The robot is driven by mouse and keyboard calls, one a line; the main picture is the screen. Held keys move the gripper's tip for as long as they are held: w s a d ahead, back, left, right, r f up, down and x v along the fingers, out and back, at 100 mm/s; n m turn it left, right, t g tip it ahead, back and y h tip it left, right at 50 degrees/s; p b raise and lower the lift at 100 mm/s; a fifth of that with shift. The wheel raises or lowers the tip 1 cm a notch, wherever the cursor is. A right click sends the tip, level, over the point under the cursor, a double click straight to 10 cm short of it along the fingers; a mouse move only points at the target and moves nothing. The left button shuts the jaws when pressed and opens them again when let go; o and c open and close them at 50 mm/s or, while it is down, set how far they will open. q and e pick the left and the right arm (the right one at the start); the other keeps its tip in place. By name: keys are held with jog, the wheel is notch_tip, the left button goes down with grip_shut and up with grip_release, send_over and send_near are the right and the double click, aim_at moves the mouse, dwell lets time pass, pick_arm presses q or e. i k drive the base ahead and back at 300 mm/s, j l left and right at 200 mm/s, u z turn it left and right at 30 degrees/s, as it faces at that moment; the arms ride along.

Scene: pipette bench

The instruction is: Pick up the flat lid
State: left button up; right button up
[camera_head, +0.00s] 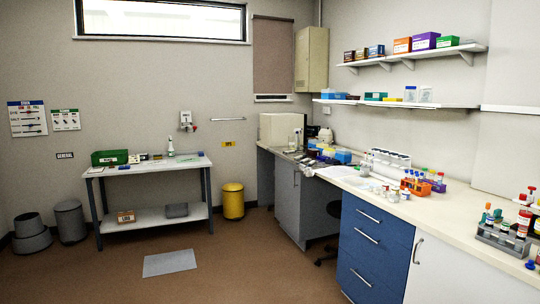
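I cannot make out a flat lid for certain in this view. Small items, too small to tell apart, lie on the white-topped table (150,169) at the back left and on the long pale counter (448,212) at the right. A pale flat shape (338,172) lies on the counter near its inner corner, but I cannot tell what it is. Neither of my grippers is in view.
Tube racks (502,240) stand at the counter's near right, and an orange rack (433,184) farther back. A green crate (109,157) sits on the left table. A yellow bin (233,201) and grey mat (170,262) are on the floor. The foreground floor is clear.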

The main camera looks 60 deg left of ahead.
aim_at(354, 181)
jog(key=u, duration=1.5)
